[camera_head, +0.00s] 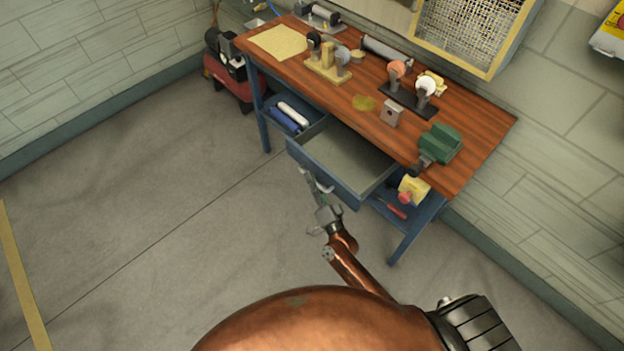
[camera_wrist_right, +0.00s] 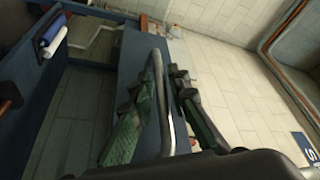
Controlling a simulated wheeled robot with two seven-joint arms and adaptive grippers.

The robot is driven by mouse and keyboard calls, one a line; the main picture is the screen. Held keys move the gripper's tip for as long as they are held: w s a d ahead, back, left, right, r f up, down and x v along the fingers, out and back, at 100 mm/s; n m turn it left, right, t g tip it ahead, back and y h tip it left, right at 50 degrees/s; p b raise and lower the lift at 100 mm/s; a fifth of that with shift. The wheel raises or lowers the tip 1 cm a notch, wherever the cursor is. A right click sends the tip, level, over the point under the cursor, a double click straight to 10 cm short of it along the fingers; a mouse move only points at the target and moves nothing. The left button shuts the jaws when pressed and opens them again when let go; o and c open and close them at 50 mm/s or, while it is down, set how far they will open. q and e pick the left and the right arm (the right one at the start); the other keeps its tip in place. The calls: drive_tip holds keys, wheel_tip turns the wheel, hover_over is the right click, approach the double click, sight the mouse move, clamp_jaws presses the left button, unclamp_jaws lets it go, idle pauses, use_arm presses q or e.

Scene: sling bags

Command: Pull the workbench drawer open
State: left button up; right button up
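The workbench (camera_head: 478,125) has a brown wooden top and a blue frame. Its blue drawer (camera_head: 342,150) stands pulled out from under the top, and its grey inside looks empty in the head view. The drawer front (camera_wrist_right: 135,60) shows in the right wrist view with a grey bar handle (camera_wrist_right: 158,72). My right gripper (camera_head: 311,180) is at the drawer front; in the right wrist view its green-padded fingers (camera_wrist_right: 163,82) close in on both sides of the handle. Exact contact at the tips is hard to see. My left gripper is not in view.
Several tools stand on the top, among them a green vise (camera_head: 440,143) at the right end. A lower shelf holds blue and white rolls (camera_head: 290,115). A red machine (camera_head: 228,80) stands at the bench's left. The floor (camera_head: 190,200) before the drawer is clear.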

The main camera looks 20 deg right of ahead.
drive_tip(key=v, duration=1.2)
drive_tip(key=shift+f, duration=0.15)
drive_tip(key=s+d+f+n+g, duration=0.25)
drive_tip(key=s+f, duration=0.25)
drive_tip(key=f, duration=0.7)
drive_tip(key=s+d+f+n+g, duration=0.1)
drive_tip(key=s+f+n+g, duration=0.4)
drive_tip(key=f, duration=0.7)
drive_tip(key=s+d+f+n+g, duration=0.1)
drive_tip(key=s+d+f+g, duration=0.15)
drive_tip(key=s+f, duration=0.65)
drive_tip(key=s+d+f+n+g, duration=0.1)
drive_tip(key=s+f+g, duration=0.2)
drive_tip(key=s+f, duration=0.3)
drive_tip(key=s+d+f+n+g, duration=0.1)
drive_tip(key=s+f, duration=0.5)
drive_tip(key=s, duration=0.9)
drive_tip(key=s+d+f+n+g+h, duration=0.1)
drive_tip(key=s+d+f+n+g, duration=0.1)
drive_tip(key=s+f+g, duration=0.4)
drive_tip(key=s, duration=0.4)
drive_tip(key=shift+s+d+f+p, duration=0.25)
drive_tip(key=shift+s+f+p, duration=0.05)
drive_tip(key=shift+s+f, duration=0.1)
